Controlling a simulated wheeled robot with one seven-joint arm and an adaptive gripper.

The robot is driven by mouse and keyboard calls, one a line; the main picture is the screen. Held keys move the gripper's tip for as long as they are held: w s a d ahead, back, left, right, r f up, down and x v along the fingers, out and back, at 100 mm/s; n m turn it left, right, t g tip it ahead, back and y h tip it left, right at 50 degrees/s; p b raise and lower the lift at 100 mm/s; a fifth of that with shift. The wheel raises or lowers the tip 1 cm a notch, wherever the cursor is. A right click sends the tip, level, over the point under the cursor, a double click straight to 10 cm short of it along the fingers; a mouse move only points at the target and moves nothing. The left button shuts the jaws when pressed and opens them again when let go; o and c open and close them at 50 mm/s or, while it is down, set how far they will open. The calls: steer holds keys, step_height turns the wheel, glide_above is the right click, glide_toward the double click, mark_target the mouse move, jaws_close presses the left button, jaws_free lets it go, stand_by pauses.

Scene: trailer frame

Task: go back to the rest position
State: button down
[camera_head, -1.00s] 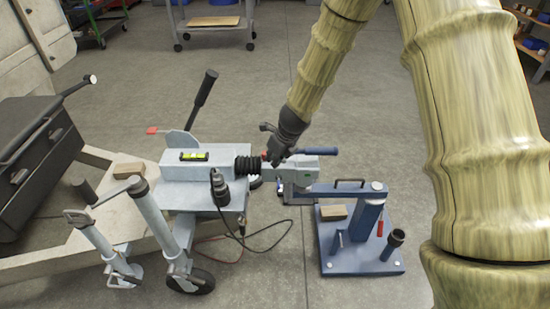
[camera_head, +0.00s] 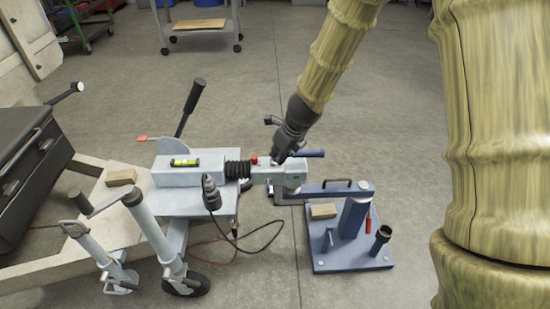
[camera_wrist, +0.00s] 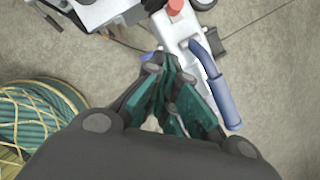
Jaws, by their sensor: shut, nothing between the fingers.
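My gripper (camera_head: 280,158) is above the coupling head (camera_head: 295,172) of the trailer frame, beside its blue handle (camera_head: 309,153). In the wrist view my gripper (camera_wrist: 158,65) shows dark green fingers drawn together, with nothing between them. The blue handle (camera_wrist: 222,98) lies to the right of the fingers there, and a red button (camera_wrist: 176,6) shows at the top. Whether the fingertips touch the coupling cannot be told.
A blue stand (camera_head: 352,243) with a wooden block and black cup is below right of the coupling. A drill (camera_head: 211,192) with a cable hangs by the drawbar. A spirit level (camera_head: 185,162) lies on top. A black toolbox (camera_head: 30,170) is left. Open floor lies behind.

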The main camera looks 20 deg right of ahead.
steer(key=shift+s+d+r, duration=0.15)
steer(key=shift+s+r, duration=0.05)
steer(key=shift+r, duration=0.3)
steer(key=s+d+f+n+g+h, duration=0.35)
steer(key=s+f+n, duration=1.15)
steer(key=s+f, duration=0.6)
steer(key=s+a+f+n+y, duration=0.1)
steer(key=s+a+f+n, duration=0.1)
steer(key=s+f+n, duration=0.45)
steer(key=s+a+f+n+y, duration=0.1)
steer(key=s+f+n, duration=0.2)
steer(key=s+n, duration=0.7)
step_height(320, 180, up, 19)
steer(key=s+m+p, duration=0.1)
steer(key=m+p, duration=0.1)
steer(key=p, duration=1.6)
steer(key=shift+s+h+p, duration=0.2)
steer(key=shift+h+p, duration=0.15)
steer(key=shift+p, duration=0.05)
